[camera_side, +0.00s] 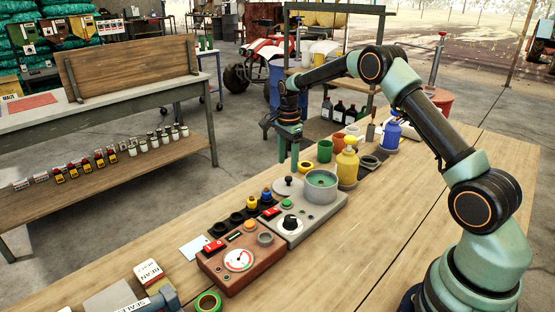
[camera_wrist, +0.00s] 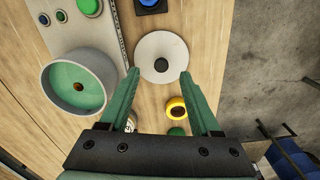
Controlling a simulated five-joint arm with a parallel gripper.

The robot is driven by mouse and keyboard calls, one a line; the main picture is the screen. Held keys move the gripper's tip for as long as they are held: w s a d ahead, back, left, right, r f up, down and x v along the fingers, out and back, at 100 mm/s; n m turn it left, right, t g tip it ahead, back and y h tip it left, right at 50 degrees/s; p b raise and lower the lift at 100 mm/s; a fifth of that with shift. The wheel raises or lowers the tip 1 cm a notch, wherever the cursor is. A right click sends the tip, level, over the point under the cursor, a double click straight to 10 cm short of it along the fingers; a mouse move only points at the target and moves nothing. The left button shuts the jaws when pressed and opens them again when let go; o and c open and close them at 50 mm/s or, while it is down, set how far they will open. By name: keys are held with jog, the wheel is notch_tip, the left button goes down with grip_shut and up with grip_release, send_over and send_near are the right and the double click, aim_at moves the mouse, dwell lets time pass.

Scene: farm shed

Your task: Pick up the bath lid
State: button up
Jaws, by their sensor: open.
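The bath lid is a pale grey disc with a black knob, lying flat on the wooden bench in the side view (camera_side: 281,188) and at the top middle of the wrist view (camera_wrist: 152,46). The bath (camera_side: 321,178) is a round grey tub with a green inside, right of the lid; it shows at left in the wrist view (camera_wrist: 51,84). My gripper (camera_side: 289,162) points down above the lid, open and empty. In the wrist view my gripper's fingertips (camera_wrist: 159,73) appear either side of the knob, over the lid's lower part. I cannot tell the exact height gap.
The bath stands on a grey control unit (camera_side: 298,232) beside a red-brown dial unit (camera_side: 232,263). A yellow pump bottle (camera_side: 347,167), a green cup (camera_side: 325,151) and a blue bottle (camera_side: 392,136) stand beyond. Small dark cups (camera_side: 237,219) lie left of the lid.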

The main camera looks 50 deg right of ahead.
aim_at(288, 178)
jog(key=f, duration=0.5)
jog(key=shift+w+d+f, duration=0.1)
jog(key=shift+d+f, duration=0.15)
jog(key=shift+f, duration=0.05)
grip_shut()
